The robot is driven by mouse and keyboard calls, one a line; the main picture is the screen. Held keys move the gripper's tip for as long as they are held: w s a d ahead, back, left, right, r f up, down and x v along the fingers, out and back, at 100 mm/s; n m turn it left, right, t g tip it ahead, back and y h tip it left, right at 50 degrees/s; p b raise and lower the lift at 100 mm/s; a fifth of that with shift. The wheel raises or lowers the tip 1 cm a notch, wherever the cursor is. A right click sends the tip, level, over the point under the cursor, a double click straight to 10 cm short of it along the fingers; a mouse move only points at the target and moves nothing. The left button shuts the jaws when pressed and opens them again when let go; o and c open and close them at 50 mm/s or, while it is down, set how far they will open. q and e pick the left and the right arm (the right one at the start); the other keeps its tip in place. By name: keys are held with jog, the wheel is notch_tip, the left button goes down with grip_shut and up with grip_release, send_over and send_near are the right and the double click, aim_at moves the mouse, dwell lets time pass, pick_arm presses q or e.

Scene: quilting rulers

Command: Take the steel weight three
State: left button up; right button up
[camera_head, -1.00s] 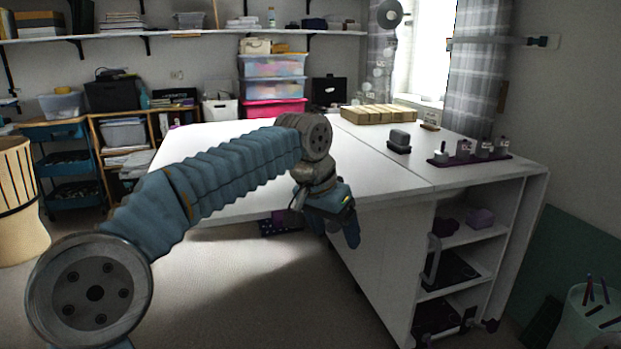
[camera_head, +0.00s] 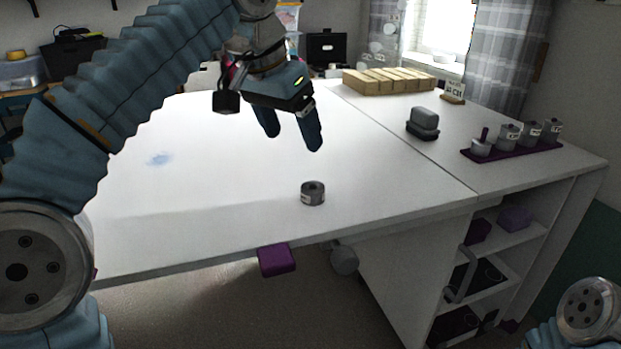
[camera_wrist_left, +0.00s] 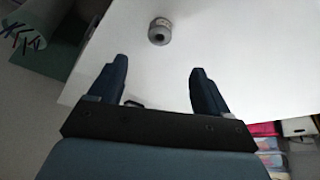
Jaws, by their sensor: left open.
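A short grey cylindrical steel weight (camera_head: 313,193) with a hole in its top and a pale label stands alone on the white table near its front edge. I cannot read its number. My left gripper (camera_head: 293,138) is open and empty, above the table, up and slightly left of this weight in the head view. In the left wrist view the same weight (camera_wrist_left: 160,32) lies beyond and between the open fingertips (camera_wrist_left: 160,72), apart from them. Several similar grey weights (camera_head: 530,133) stand on a purple tray (camera_head: 510,153) at the right. My right gripper is out of view.
A dark grey block-like object (camera_head: 423,122) stands on the right part of the table. A slatted wooden block (camera_head: 388,80) and a small sign (camera_head: 453,92) are at the back. Open shelves (camera_head: 490,265) sit below the right end. The table's middle is mostly clear.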

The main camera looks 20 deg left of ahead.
aim_at(311, 183)
pick_arm(q)
jog(key=x, duration=1.3)
jog(key=shift+f, duration=0.35)
jog(key=shift+c, duration=0.2)
jog(key=c, duration=1.3)
jog(key=shift+r, duration=0.1)
